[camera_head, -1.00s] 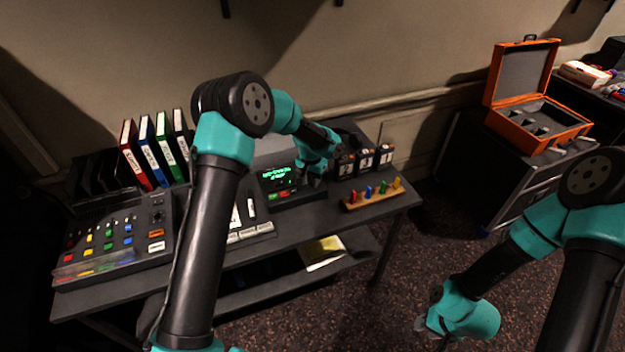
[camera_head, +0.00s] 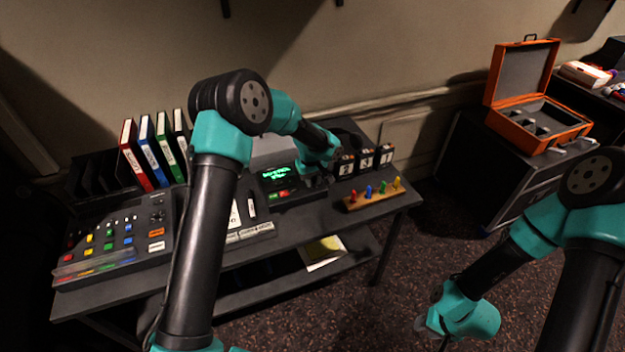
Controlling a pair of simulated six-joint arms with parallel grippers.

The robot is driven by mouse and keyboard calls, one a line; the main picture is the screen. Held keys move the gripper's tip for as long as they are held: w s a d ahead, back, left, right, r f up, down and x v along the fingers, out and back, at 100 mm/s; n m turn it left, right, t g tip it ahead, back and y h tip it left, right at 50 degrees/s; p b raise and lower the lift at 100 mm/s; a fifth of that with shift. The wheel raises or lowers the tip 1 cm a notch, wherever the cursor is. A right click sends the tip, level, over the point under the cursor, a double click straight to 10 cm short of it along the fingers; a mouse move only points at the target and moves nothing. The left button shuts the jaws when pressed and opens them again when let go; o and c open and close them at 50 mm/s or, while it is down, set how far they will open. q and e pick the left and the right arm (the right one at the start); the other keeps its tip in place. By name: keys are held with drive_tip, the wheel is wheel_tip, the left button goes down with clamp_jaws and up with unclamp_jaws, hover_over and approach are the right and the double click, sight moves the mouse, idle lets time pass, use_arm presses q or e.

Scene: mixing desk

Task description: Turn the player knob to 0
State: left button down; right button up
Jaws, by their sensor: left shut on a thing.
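The player (camera_head: 283,205) is a dark box on the desk with a lit green display (camera_head: 277,173) and small green and red buttons on its front. My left gripper (camera_head: 316,181) is at the right end of the player's front. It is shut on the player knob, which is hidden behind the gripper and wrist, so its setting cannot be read. The display text is too small to read. My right gripper (camera_head: 432,328) hangs over the floor at the lower right, away from the desk; its fingers are too unclear to judge.
A mixing console (camera_head: 120,238) and several binders (camera_head: 147,150) stand at the left. Numbered black boxes (camera_head: 366,162) and a wooden strip with coloured pegs (camera_head: 374,196) are just right of the player. An open orange case (camera_head: 538,122) stands further right.

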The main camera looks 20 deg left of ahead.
use_arm(q)
drive_tip(key=shift+f+n, duration=0.1)
drive_tip(key=shift+n, duration=0.9)
drive_tip(key=c, duration=1)
unclamp_jaws()
drive_tip(key=shift+r, duration=0.2)
drive_tip(key=r, duration=1.7)
drive_tip(key=shift+s+a+r, duration=0.1)
drive_tip(key=shift+s+a, duration=0.15)
drive_tip(key=shift+s, duration=0.05)
